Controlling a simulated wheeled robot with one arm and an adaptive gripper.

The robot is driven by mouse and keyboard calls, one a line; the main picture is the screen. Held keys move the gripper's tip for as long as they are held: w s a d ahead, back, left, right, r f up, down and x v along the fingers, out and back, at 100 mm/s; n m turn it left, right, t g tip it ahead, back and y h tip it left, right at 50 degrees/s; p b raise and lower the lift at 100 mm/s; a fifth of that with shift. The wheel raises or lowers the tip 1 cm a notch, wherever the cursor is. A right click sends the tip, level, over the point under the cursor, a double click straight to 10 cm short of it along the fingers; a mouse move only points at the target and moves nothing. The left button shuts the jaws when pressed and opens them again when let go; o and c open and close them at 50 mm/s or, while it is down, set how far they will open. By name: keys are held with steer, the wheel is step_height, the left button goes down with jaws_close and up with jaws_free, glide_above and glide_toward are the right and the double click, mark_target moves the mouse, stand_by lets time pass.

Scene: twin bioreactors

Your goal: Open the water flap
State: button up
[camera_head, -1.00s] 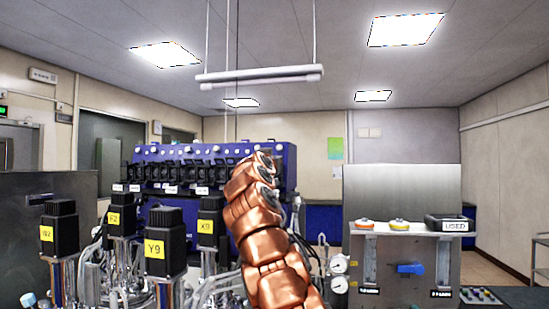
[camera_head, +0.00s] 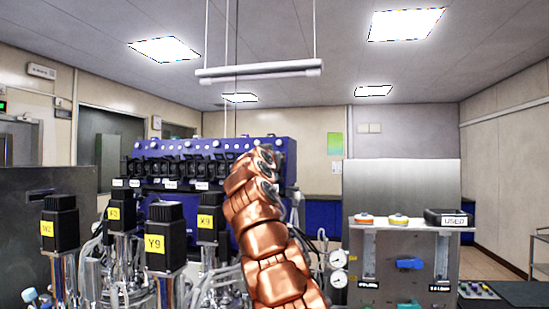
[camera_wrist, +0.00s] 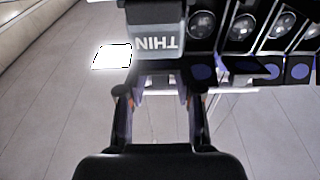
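The blue multi-channel unit (camera_head: 215,152) stands behind my copper arm, with a row of black fronts and small white labels. I cannot read a water label on any of them, so I cannot tell which flap is the water flap. In the head view my arm hides the gripper.
Black motor tops with yellow labels, such as Y9 (camera_head: 165,235), stand among steel tubes at front left. A steel panel (camera_head: 385,270) with a blue valve handle (camera_head: 408,263) stands at right.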

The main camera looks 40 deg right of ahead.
steer(key=shift+f, duration=0.45)
steer(key=shift+s+a+r, duration=0.1)
steer(key=shift+s+a, duration=0.2)
steer(key=shift+a, duration=0.15)
steer(key=shift+s+a, duration=0.25)
steer(key=shift+s, duration=0.1)
steer(key=v, duration=1)
steer(key=shift+r, duration=0.2)
